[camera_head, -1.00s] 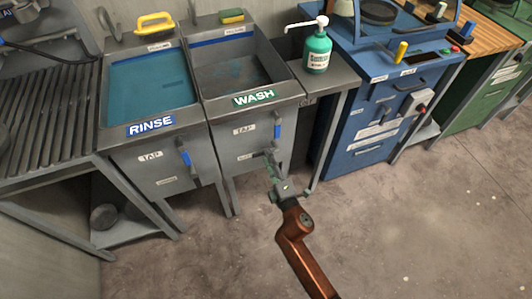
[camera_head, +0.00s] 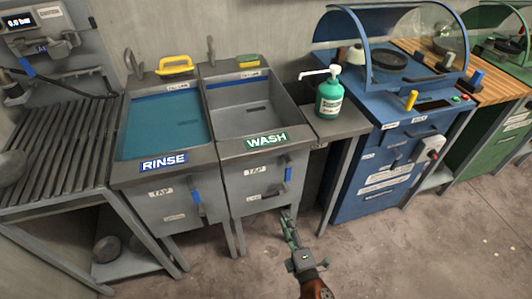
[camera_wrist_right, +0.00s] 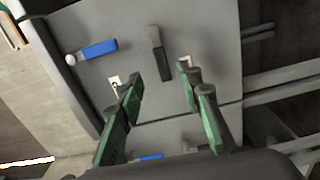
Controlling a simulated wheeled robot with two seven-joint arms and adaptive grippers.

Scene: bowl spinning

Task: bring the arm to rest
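My right gripper (camera_head: 287,218) is in front of the wash sink (camera_head: 222,160), low and near the bottom of the head view. In the right wrist view, its green fingers (camera_wrist_right: 160,74) are apart with nothing between them. Behind them is a grey panel (camera_wrist_right: 215,85) with a blue-handled lever (camera_wrist_right: 98,49) and a dark handle (camera_wrist_right: 156,52). In the head view the fingers appear close together because of the angle. My left gripper is in neither view.
The rinse sink (camera_head: 128,172) holds blue water. A green soap bottle (camera_head: 329,96) stands right of the wash sink, beside a blue machine (camera_head: 370,205). Grey bowls (camera_head: 105,248) sit on a low shelf, left. Open floor (camera_head: 430,250) lies at the lower right.

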